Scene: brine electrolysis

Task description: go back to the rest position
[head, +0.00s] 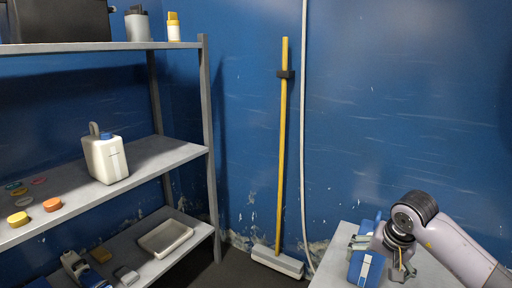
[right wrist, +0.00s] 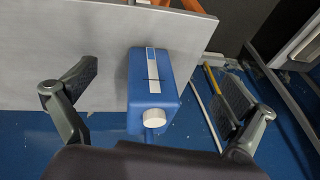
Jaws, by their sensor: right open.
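My right gripper (head: 384,256) is at the grey table (head: 343,236) at the lower right of the head view. In the right wrist view its two fingers (right wrist: 158,100) are spread wide apart. A blue container (right wrist: 151,92) with a white cap and a white label strip stands at the table edge between the fingers, touching neither as far as I can see. The blue container also shows in the head view (head: 356,268), partly hidden by the gripper. My left gripper is not in view.
A grey shelf unit (head: 206,120) on the left holds a white jug (head: 106,158), coloured caps, bottles and a shallow tray (head: 166,238). A yellow-handled broom (head: 282,150) leans on the blue wall beside a pale hose (head: 304,120). Floor shows between shelf and table.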

